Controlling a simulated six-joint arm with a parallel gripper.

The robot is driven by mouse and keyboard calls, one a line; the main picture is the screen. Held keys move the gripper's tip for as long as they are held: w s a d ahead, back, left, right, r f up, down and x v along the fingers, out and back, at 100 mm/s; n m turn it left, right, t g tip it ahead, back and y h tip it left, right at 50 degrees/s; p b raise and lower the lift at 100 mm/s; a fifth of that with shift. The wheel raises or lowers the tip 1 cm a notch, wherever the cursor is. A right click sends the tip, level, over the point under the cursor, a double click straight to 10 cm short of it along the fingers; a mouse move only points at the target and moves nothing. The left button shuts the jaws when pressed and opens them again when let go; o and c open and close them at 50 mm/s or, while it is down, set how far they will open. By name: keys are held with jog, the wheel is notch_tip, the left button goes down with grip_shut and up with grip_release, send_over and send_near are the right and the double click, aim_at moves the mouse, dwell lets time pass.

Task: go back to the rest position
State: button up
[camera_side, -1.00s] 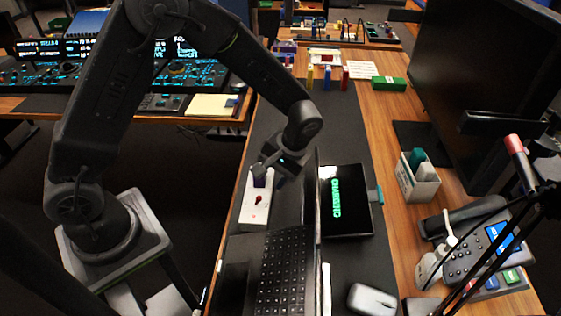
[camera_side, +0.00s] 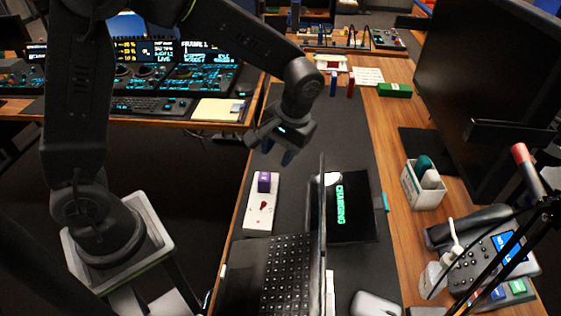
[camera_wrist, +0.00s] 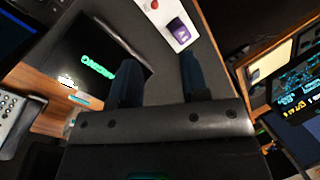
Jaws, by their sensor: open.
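My gripper (camera_side: 278,153) hangs in the air above the black desk mat (camera_side: 287,110), behind and a little above the trackball panel. In the wrist view its two dark fingers (camera_wrist: 158,82) stand apart with nothing between them. The panel (camera_wrist: 165,22) and the purple block (camera_wrist: 179,30) also show in the wrist view, apart from the fingers.
A white bin (camera_side: 423,185), a desk phone (camera_side: 490,255), a mouse (camera_side: 375,303) and a large monitor (camera_side: 480,90) stand along the right. The mat's far part is mostly clear.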

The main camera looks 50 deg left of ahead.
jog(key=s+a+r+m+t+h, duration=0.2)
jog(key=s+r+t, duration=0.5)
jog(key=s+r, duration=0.5)
jog(key=s+a+m, duration=0.1)
jog(key=s, duration=0.2)
jog(key=shift+s+r+m, duration=0.2)
jog(key=shift+m, duration=0.2)
